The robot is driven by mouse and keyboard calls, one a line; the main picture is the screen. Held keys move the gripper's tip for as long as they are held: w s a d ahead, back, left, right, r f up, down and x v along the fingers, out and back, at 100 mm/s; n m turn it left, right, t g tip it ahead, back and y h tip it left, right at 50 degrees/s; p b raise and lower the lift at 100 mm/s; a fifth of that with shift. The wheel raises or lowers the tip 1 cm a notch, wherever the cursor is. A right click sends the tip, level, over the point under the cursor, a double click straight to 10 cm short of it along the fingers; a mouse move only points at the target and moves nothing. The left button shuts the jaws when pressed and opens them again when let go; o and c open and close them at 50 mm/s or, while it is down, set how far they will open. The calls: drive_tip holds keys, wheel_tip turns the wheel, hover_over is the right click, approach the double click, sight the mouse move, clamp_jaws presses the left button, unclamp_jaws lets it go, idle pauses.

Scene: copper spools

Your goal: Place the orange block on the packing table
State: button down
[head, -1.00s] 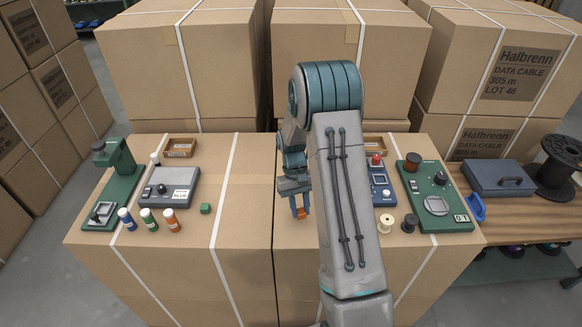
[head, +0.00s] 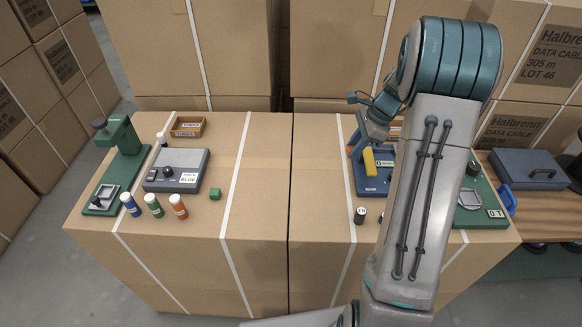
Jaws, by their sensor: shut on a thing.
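My gripper (head: 357,142) is over the blue device (head: 374,187) on the right carton top, partly hidden by my own arm. It is shut on a small orange block (head: 350,150), of which only a little shows at the fingertips. A yellow part (head: 370,161) shows right beside it, above the blue device; I cannot tell what it belongs to. Which surface is the packing table is not clear; a wooden-topped bench (head: 533,232) stands at the right edge.
A small dark spool (head: 360,215) stands front right. Stacked cartons (head: 190,50) rise behind. The middle carton top (head: 265,190) is mostly clear.

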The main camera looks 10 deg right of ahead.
drive_tip(key=shift+w+r+m, duration=0.1)
drive_tip(key=shift+m, duration=0.2)
drive_tip(key=shift+w+a, duration=0.15)
drive_tip(key=shift+a, duration=0.1)
drive_tip(key=p, duration=0.1)
hover_over(307, 171)
drive_tip(key=d, duration=0.2)
drive_tip(key=f, duration=0.6)
drive_tip(key=shift+s+a+f, duration=0.2)
drive_tip(key=shift+f, duration=0.1)
drive_tip(key=shift+a+f+p, duration=0.1)
drive_tip(key=shift+f+p, duration=0.25)
drive_tip(key=shift+f, duration=1.75)
drive_tip(key=shift+f, duration=0.2)
drive_tip(key=c, duration=1.2)
unclamp_jaws()
drive_tip(key=shift+r, duration=0.2)
